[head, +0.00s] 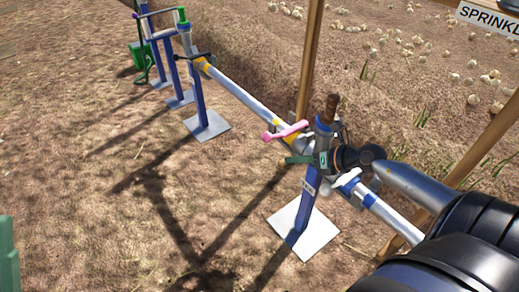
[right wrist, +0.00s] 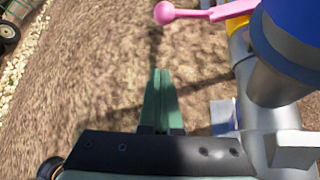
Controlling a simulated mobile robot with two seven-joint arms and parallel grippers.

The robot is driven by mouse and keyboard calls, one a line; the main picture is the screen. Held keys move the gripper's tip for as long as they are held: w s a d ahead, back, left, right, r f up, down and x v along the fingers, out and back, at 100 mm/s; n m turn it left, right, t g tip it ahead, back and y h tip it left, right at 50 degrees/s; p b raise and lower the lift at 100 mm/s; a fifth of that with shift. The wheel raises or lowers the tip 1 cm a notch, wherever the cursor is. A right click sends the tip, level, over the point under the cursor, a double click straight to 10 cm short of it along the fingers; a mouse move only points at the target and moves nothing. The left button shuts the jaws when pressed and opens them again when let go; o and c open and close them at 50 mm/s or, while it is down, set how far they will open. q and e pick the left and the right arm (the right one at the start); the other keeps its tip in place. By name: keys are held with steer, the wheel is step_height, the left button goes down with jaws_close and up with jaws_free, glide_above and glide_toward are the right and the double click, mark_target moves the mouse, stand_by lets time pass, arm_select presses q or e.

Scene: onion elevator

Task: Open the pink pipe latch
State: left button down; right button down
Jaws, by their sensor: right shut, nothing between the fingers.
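The pink latch (head: 285,132) is a handle on the metal pipe (head: 240,95), just left of the blue post's top in the head view. In the right wrist view, the pink latch (right wrist: 190,13) shows at the top edge, its round knob at the left end. My right gripper (head: 298,159) has green fingers and is just below the latch in the head view. In the right wrist view, the right gripper (right wrist: 160,75) is shut and empty, with visible space between its tips and the latch. A green piece cut off at the head view's left edge may be my left gripper.
The pipe runs from back left to front right on blue posts (head: 306,205) with pale base plates (head: 303,231). A wooden frame post (head: 310,55) stands behind it. Onions lie on the ground beyond. Bare soil left of the pipe is clear.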

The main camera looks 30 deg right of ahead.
mark_target(268, 141)
stand_by(0.3)
steer(key=b+x, duration=0.4)
steer(key=x, duration=0.5)
steer(key=w+r, duration=0.1)
steer(key=w+d+r+b, duration=0.1)
steer(key=r, duration=0.1)
steer(key=shift+d, duration=0.25)
steer(key=r+p, duration=0.2)
steer(key=p, duration=0.1)
steer(key=shift+d+r, duration=0.25)
steer(key=shift+d, duration=0.05)
steer(key=shift+f, duration=0.1)
